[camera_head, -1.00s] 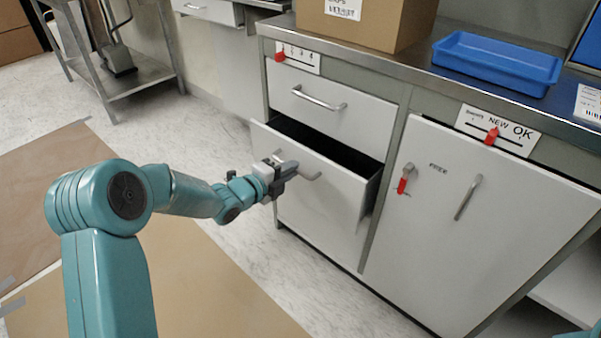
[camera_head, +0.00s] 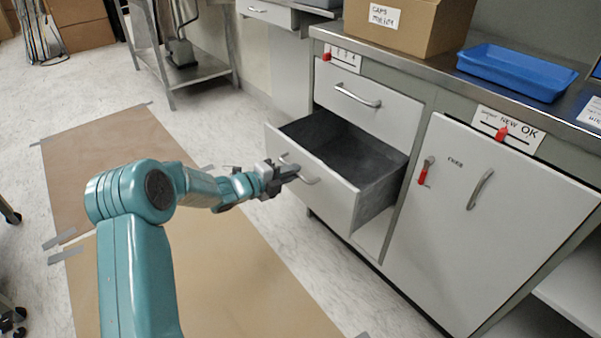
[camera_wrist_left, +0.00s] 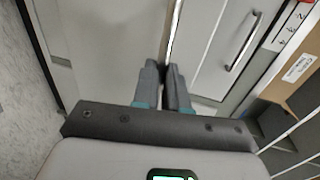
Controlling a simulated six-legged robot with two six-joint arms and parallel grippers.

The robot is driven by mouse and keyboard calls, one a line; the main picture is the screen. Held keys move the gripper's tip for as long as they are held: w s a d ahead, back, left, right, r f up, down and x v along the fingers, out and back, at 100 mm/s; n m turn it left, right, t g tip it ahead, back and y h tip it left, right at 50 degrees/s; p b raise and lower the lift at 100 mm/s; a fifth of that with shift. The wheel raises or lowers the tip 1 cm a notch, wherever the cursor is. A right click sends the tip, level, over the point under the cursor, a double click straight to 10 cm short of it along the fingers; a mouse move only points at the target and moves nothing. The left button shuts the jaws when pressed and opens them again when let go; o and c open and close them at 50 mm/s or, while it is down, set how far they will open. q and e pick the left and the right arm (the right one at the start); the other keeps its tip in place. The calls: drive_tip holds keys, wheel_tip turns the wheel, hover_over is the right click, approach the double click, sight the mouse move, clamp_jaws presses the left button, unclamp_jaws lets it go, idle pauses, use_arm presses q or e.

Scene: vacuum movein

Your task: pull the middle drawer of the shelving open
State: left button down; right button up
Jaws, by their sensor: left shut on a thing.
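The middle drawer (camera_head: 335,193) of the grey shelving is pulled well out, and its dark inside shows empty from above. Its bar handle (camera_head: 308,180) is on the front panel. My left gripper (camera_head: 288,172) is at the handle's left part, shut on it. My right gripper is not in view.
A cupboard door (camera_head: 490,220) with a red-tagged latch is closed at the right. A cardboard box (camera_head: 410,25) and a blue tray (camera_head: 515,72) stand on the counter. Brown sheets (camera_head: 235,290) cover the floor in front. A metal stand (camera_head: 190,75) is at the back left.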

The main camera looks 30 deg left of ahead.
use_arm(q)
drive_tip(key=shift+f+v, duration=0.15)
drive_tip(key=shift+v, duration=0.6)
drive_tip(key=shift+f+v, duration=0.2)
drive_tip(key=shift+v, duration=0.6)
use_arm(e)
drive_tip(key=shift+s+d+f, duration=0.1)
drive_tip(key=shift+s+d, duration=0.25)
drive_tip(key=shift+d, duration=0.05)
use_arm(q)
drive_tip(key=shift+s, duration=0.1)
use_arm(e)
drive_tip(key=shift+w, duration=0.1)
use_arm(q)
drive_tip(key=c, duration=1.2)
unclamp_jaws()
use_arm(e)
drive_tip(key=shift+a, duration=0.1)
use_arm(q)
drive_tip(key=shift+s, duration=0.1)
